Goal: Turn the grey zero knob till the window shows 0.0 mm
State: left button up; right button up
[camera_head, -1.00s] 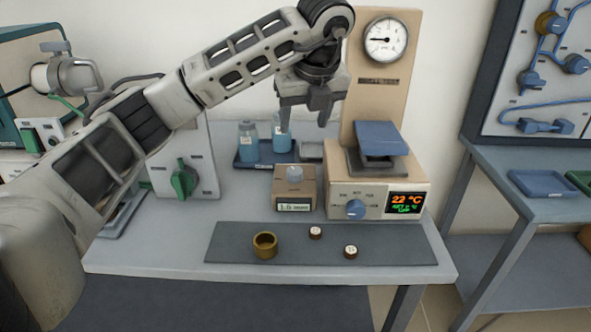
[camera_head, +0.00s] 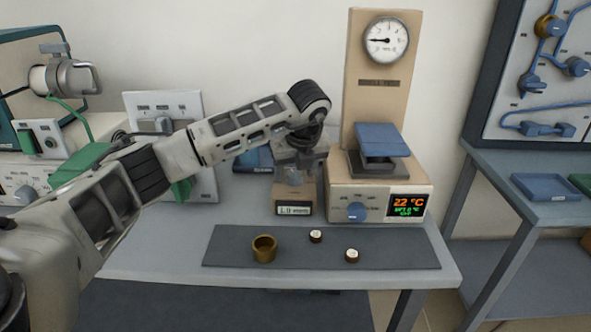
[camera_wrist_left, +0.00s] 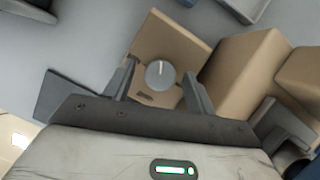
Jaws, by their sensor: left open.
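The small tan box (camera_head: 294,194) stands on the bench left of the tan instrument, and its front window (camera_head: 294,210) reads about 1.0 mm. In the left wrist view the grey zero knob (camera_wrist_left: 160,74) sits on top of the box with a pale index line. My left gripper (camera_head: 298,172) is over the box and hides the knob in the head view. In the left wrist view the open fingers (camera_wrist_left: 157,84) stand either side of the knob, with gaps on both sides. Its exact height above the knob is hard to tell. My right gripper is not in view.
The tan instrument (camera_head: 378,184) with a blue knob, a display and a dial column stands close on the right. A dark mat (camera_head: 320,258) in front holds a brass ring (camera_head: 264,248) and two small white-topped pieces.

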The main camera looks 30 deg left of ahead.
pick_arm(q)
jog(key=c, duration=1)
